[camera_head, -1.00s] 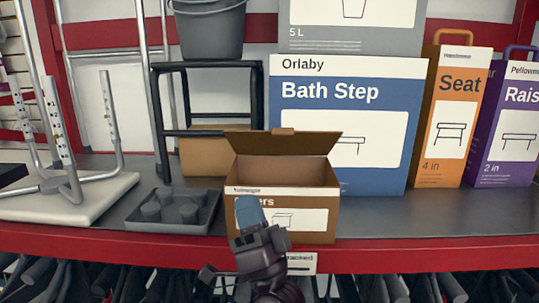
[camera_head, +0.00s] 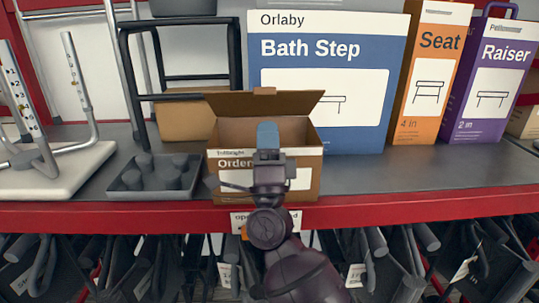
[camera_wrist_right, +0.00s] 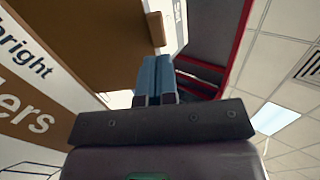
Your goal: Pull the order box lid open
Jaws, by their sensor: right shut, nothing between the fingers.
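The order box (camera_head: 228,187) is a brown carton with "Orders" on its front, standing at the front of the grey shelf. Its lid (camera_head: 240,103) is up and leans back, so the top is open; a small tab (camera_head: 265,91) sits on the lid's upper edge. My right gripper (camera_head: 267,135) points up in front of the box, its blue fingers together and empty, covering part of the front and opening. In the right wrist view the shut fingers (camera_wrist_right: 155,82) are beside the box front (camera_wrist_right: 30,90), with the lid tab (camera_wrist_right: 155,28) beyond the tips. My left gripper is out of view.
A grey tray with cups (camera_head: 155,176) lies left of the box. A blue Bath Step box (camera_head: 330,60) stands behind it, with orange (camera_head: 428,70) and purple (camera_head: 487,85) boxes to the right. A red shelf edge (camera_head: 420,205) runs below, above hanging items.

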